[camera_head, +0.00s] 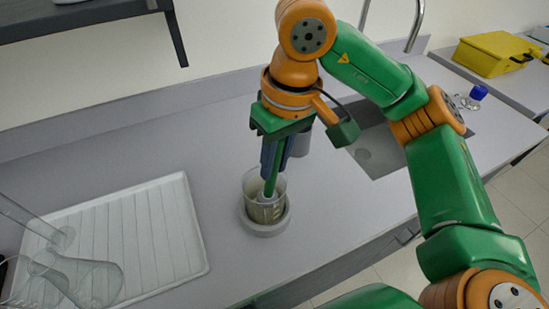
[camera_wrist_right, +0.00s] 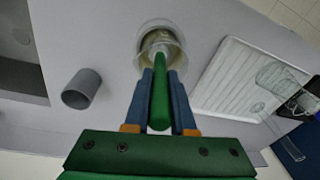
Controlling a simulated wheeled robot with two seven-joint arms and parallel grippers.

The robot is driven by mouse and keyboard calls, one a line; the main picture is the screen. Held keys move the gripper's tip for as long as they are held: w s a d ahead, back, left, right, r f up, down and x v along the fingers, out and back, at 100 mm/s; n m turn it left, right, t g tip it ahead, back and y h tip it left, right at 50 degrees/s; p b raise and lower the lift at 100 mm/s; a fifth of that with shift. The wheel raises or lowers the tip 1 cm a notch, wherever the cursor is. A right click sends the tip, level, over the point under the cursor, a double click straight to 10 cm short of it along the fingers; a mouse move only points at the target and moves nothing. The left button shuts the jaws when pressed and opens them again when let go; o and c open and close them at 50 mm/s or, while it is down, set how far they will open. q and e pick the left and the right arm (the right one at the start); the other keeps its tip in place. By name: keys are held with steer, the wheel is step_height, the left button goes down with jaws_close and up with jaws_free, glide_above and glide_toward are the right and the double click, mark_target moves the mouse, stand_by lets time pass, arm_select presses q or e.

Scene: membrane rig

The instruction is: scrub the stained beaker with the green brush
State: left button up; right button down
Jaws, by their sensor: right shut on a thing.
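The stained beaker (camera_head: 264,204) is clear glass with a brownish film and stands upright in a round grey holder (camera_head: 266,226) on the bench. My right gripper (camera_head: 268,172) is above the beaker and shut on the green brush (camera_head: 271,184). The brush points down, with its lower end inside the beaker. In the right wrist view the green handle (camera_wrist_right: 159,100) lies between the blue fingers (camera_wrist_right: 160,100) and its far end reaches into the beaker (camera_wrist_right: 158,46). The glass partly hides the brush head. My left gripper is not in view.
A white ribbed drying tray (camera_head: 190,232) with clear glassware (camera_head: 85,280) is on the left. A grey cup (camera_wrist_right: 81,89) stands close behind the gripper. The sink (camera_head: 372,150), a blue-capped bottle (camera_head: 477,93) and a yellow case (camera_head: 495,54) are to the right.

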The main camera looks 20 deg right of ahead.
steer(key=shift+w+d+r, duration=0.1)
steer(key=shift+d, duration=0.05)
steer(key=shift+w+d, duration=0.3)
steer(key=shift+d, duration=0.4)
step_height(320, 180, up, 4)
steer(key=p, duration=0.5)
step_height(320, 180, down, 4)
steer(key=b, duration=0.4)
